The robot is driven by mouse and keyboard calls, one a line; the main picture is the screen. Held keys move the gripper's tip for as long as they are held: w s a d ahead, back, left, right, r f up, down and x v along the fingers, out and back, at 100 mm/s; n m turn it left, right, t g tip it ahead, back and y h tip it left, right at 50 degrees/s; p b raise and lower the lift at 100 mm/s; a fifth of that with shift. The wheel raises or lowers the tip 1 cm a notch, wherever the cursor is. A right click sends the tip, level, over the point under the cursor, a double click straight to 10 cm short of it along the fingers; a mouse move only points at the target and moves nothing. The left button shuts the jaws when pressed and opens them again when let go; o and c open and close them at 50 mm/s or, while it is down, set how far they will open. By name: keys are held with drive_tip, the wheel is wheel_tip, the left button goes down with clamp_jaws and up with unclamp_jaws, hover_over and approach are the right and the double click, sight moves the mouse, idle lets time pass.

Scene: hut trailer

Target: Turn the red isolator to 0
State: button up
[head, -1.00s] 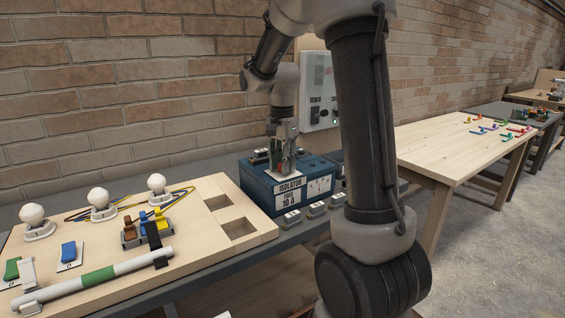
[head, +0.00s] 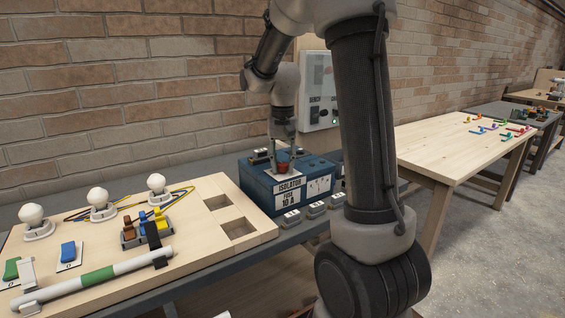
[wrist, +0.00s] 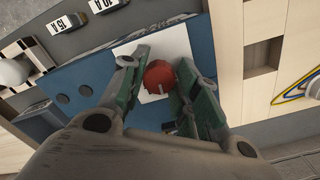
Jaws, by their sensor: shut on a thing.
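The red isolator (head: 283,168) is a round red knob on top of a blue box (head: 262,188) labelled "ISOLATOR" and "FUSE 10 A". In the wrist view the red isolator (wrist: 159,76) sits over a white square plate (wrist: 176,42), with a small pale mark on its near side. My gripper (head: 283,158) reaches down onto it from above. In the wrist view my gripper (wrist: 157,72) has a green-padded finger on each side of the knob and is shut on it. The fingers cover part of the plate, and I cannot read any 0 mark.
A wooden board (head: 205,260) with bulbs, switches and two square recesses lies to the left. Small fuse blocks (head: 316,209) stand in front of the blue box. A grey wall panel (head: 318,85) is behind. A light wooden table (head: 450,150) stands to the right.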

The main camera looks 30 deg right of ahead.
sight(284, 164)
drive_tip(key=n, duration=0.5)
drive_tip(key=shift+d+n, duration=0.1)
drive_tip(key=shift+n, duration=2.4)
drive_tip(key=o, duration=1)
wheel_tip(284, 164, up, 12)
